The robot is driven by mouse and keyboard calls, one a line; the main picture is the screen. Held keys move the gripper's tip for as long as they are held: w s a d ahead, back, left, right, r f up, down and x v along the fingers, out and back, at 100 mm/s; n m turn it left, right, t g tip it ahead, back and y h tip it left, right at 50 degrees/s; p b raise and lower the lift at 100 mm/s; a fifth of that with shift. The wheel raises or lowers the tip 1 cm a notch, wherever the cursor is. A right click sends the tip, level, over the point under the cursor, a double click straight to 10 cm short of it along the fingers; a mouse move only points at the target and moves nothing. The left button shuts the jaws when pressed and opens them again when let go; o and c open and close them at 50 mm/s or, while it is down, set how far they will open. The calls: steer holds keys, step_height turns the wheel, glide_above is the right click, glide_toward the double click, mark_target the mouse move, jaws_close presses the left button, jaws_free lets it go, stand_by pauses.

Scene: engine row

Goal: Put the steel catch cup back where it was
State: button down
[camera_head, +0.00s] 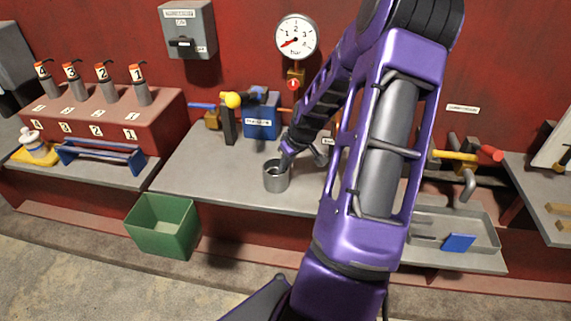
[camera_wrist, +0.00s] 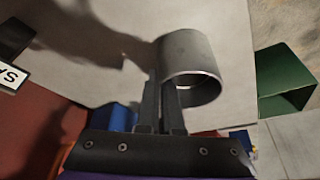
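The steel catch cup (camera_head: 276,178) is a grey open-topped cylinder near the front of the grey middle bench, upright in the head view. I cannot tell whether its base touches the bench. My gripper (camera_head: 287,158) is at its rim from above. In the wrist view the cup (camera_wrist: 187,55) has its mouth towards the camera. The two fingers of my gripper (camera_wrist: 162,92) are close together there, pinching the cup's wall, one finger at the mouth and one outside. The finger contact is small and partly hidden in the head view.
A blue box (camera_head: 262,122) and a yellow-knobbed lever (camera_head: 232,101) stand behind the cup. A green bin (camera_head: 162,226) is on the floor at front left. A tray (camera_head: 478,232) with a blue block (camera_head: 458,242) is at right. Bench left of the cup is clear.

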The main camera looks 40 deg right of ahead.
steer(key=c, duration=1.1)
jaws_free()
steer(key=shift+f, duration=0.1)
steer(key=p+v, duration=0.1)
steer(key=v, duration=1.1)
